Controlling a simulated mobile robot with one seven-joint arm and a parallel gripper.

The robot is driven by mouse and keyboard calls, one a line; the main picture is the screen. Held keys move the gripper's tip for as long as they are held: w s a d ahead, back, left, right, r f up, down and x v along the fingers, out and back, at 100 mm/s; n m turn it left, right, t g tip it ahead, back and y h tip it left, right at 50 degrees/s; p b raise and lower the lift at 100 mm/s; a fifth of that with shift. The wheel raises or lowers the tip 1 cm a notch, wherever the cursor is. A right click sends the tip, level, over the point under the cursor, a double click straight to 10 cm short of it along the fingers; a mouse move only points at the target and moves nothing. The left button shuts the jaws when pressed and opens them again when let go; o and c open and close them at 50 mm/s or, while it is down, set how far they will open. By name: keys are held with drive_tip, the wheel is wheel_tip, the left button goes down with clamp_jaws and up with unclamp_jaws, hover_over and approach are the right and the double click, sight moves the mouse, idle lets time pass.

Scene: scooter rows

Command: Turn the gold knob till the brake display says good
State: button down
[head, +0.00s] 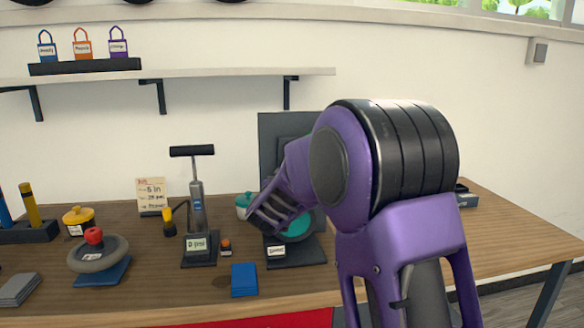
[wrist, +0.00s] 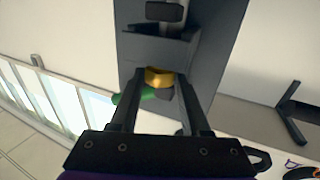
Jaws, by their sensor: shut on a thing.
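The gold knob (wrist: 158,76) shows in the wrist view, between the fingertips of my gripper (wrist: 155,86). The fingers are shut on it. In the head view my arm hides the knob and the fingertips. The brake stand has a dark upright panel (head: 281,130) at the back of the bench, with a teal round part (head: 298,228) partly behind my arm. A small pale display (head: 276,251) sits on the front of its base; its word is too small to read surely. A green part (wrist: 130,98) shows beside the left finger in the wrist view.
A floor pump (head: 196,210) with a display stands left of the brake stand. A blue block (head: 244,280) lies in front. A small wheel (head: 98,254) on a blue pad and a yellow pot (head: 78,220) are further left.

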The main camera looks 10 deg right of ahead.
drive_tip(key=shift+r+m+h+p, duration=0.1)
drive_tip(key=shift+m+h+p, duration=0.2)
drive_tip(key=shift+h, duration=0.2)
drive_tip(key=shift+c, duration=1.9)
unclamp_jaws()
drive_tip(key=shift+w, duration=0.1)
drive_tip(key=v, duration=1.7)
drive_tip(key=shift+a+r, duration=0.2)
drive_tip(key=shift+a, duration=0.05)
